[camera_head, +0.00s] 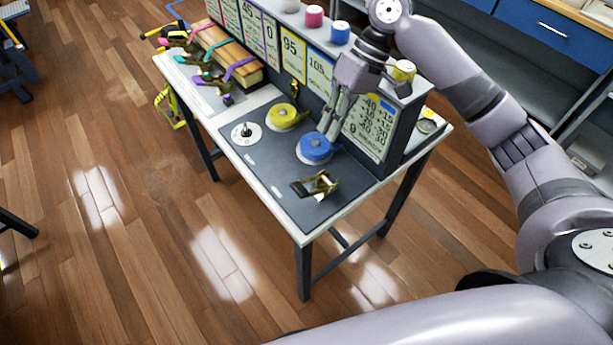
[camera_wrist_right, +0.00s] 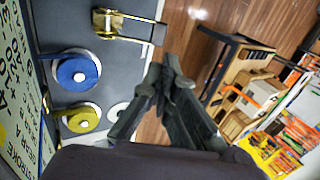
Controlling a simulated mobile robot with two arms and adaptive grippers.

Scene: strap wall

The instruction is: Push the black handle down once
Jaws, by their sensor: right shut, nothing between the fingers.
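A gold ratchet buckle (camera_head: 316,185) with a dark handle part lies near the front right corner of the dark table top. It also shows in the right wrist view as a gold frame (camera_wrist_right: 106,22), at the upper left of my fingers. My right gripper (camera_head: 328,127) is shut and empty. In the head view its fingers overlap the blue strap roll, behind the buckle. In the right wrist view the fingertips (camera_wrist_right: 163,72) appear clear of the buckle and roll. How far they are above the table I cannot tell. My left gripper is not visible.
The blue roll (camera_head: 316,148) and a yellow roll (camera_head: 284,116) sit on the table beside a small white disc (camera_head: 246,133). A panel with number cards (camera_head: 292,58) stands along the back. A wooden block with straps (camera_head: 228,55) lies at the far left end.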

